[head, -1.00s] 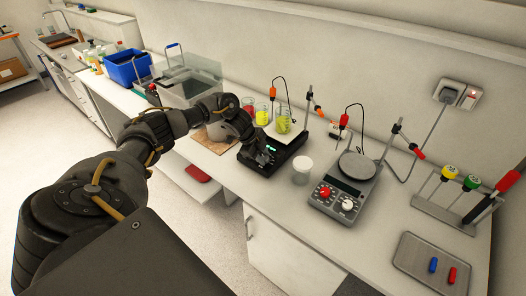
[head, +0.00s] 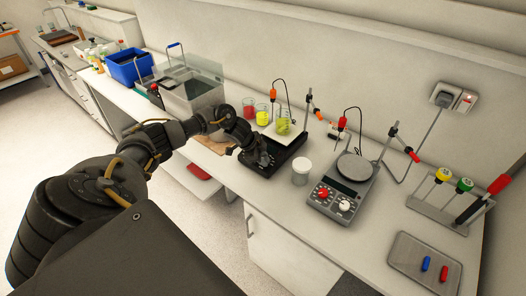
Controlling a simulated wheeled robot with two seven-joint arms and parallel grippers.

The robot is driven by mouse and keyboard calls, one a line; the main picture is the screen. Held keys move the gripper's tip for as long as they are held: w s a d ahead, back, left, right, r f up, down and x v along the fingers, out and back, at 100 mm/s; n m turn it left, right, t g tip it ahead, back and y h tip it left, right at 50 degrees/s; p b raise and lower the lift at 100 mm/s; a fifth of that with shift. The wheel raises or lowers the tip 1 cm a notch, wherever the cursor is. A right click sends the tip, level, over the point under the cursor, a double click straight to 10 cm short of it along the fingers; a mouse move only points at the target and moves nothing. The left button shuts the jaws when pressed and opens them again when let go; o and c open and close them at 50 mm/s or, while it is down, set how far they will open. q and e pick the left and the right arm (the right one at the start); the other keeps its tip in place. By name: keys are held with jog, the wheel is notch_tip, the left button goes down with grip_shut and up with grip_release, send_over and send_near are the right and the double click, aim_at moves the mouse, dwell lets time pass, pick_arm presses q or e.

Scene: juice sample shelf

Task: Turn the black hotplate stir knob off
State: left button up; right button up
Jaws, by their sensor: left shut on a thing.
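The black hotplate (head: 288,150) stands on the bench near the middle of the head view, with a white top plate at its back. My left gripper (head: 264,163) is at the hotplate's front control panel, shut on the stir knob. The knob itself and much of the panel are hidden by the gripper, so the knob's angle cannot be seen. No lit display shows on the panel from here. My right gripper is out of view.
A beaker of yellow-green liquid (head: 284,122) stands on the hotplate, with yellow and red beakers behind. A white-lidded jar (head: 301,172) stands close to its right, then a grey hotplate (head: 340,190) with red and white knobs. A clear tank (head: 190,92) is at left.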

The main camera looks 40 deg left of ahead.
pick_arm(q)
jog(key=o, duration=1)
jog(key=shift+c, duration=0.2)
jog(key=shift+r, duration=0.1)
jog(key=b+v, duration=0.3)
jog(key=v, duration=0.7)
jog(key=shift+s+a+r, duration=0.2)
jog(key=shift+r, duration=0.05)
